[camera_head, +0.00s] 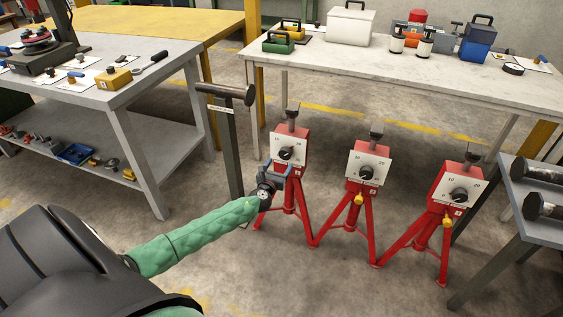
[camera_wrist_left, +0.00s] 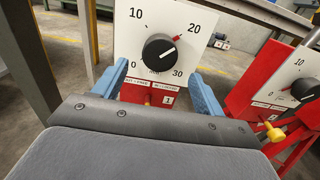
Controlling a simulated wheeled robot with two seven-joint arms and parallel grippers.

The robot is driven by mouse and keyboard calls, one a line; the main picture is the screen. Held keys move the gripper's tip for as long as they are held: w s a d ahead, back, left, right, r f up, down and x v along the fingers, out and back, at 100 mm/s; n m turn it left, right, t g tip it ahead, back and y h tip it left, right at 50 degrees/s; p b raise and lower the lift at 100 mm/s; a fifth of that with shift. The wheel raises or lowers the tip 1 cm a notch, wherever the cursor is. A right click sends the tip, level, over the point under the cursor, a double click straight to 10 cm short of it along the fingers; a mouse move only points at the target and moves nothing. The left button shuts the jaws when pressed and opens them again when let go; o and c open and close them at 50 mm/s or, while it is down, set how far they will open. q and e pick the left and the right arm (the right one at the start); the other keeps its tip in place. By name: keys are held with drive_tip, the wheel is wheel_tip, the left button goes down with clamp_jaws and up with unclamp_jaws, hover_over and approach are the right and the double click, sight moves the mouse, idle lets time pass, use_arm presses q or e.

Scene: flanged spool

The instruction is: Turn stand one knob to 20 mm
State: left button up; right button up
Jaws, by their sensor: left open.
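Stand one (camera_head: 287,147) is a red tripod stand with a white dial plate and a black knob (camera_head: 286,153). In the left wrist view the knob (camera_wrist_left: 160,52) sits mid-plate, between numbers 0, 10, 20 and 30. Its white line points right and slightly up; a red mark (camera_wrist_left: 177,38) lies on the side toward 20. The plate below carries a "1" label. My left gripper (camera_head: 274,170) is open just in front of and below the dial. In the wrist view its blue fingers (camera_wrist_left: 160,72) flank the lower knob area, apart from the knob. My right gripper is not in view.
Two similar red stands, the middle one (camera_head: 367,167) and the right one (camera_head: 455,187), stand to the right. A dark post (camera_head: 229,150) with a crossbar is close left of stand one. A long table (camera_head: 400,70) runs behind, and a grey bench (camera_head: 545,228) is at the right.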

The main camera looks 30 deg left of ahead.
use_arm(q)
drive_tip(key=shift+v, duration=1.15)
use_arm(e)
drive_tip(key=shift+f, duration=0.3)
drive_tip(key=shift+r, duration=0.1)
